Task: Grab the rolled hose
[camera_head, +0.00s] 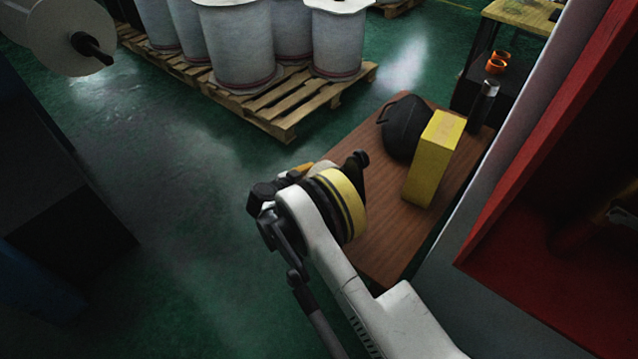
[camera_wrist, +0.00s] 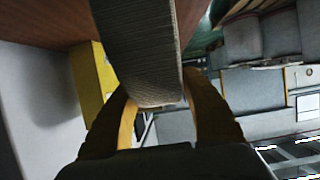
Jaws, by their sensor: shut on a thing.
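The rolled hose (camera_wrist: 140,50) is a grey, ribbed, wound band in the wrist view. It lies between the two yellow fingers of my gripper (camera_wrist: 160,98), which is shut on it. The top of the hose runs out of that picture. In the head view my gripper (camera_head: 303,170) is largely hidden behind my own white arm, above the far left part of a brown table (camera_head: 385,255). Only a small pale part beside it shows there, perhaps the hose. I cannot tell whether the hose touches the table.
A pallet (camera_head: 290,122) with large spools lies at the back. A red cabinet (camera_head: 530,225) borders the right.

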